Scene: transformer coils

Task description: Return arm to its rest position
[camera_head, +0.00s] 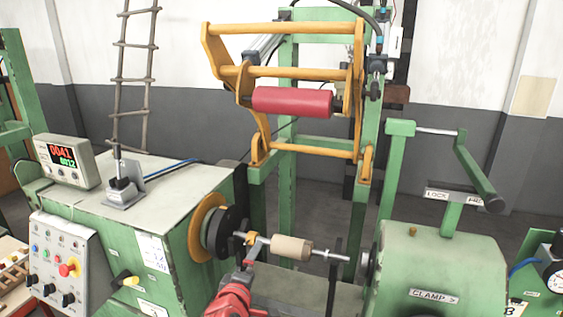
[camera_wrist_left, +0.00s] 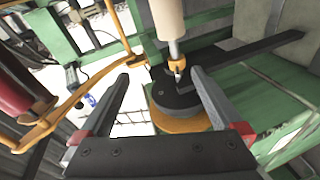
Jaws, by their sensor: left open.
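My left gripper (camera_head: 246,268) comes up from the bottom centre of the head view, red at the wrist, just below the winding shaft. In the left wrist view its two dark fingers (camera_wrist_left: 158,76) are spread apart with nothing between their tips. A beige cylinder (camera_head: 291,249) sits on the thin metal shaft, between the black faceplate (camera_head: 224,233) and the tailstock side. The cylinder also shows at the top of the wrist view (camera_wrist_left: 168,18), beyond the fingers. The head view cannot show whether the fingers touch the shaft. My right gripper is not in view.
A green machine cabinet (camera_head: 150,205) with a control panel (camera_head: 68,262) and counter display (camera_head: 65,160) stands left. The green clamp housing (camera_head: 440,265) with a crank handle stands right. An orange frame (camera_head: 300,74) holding a red roller (camera_head: 292,101) hangs behind and above.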

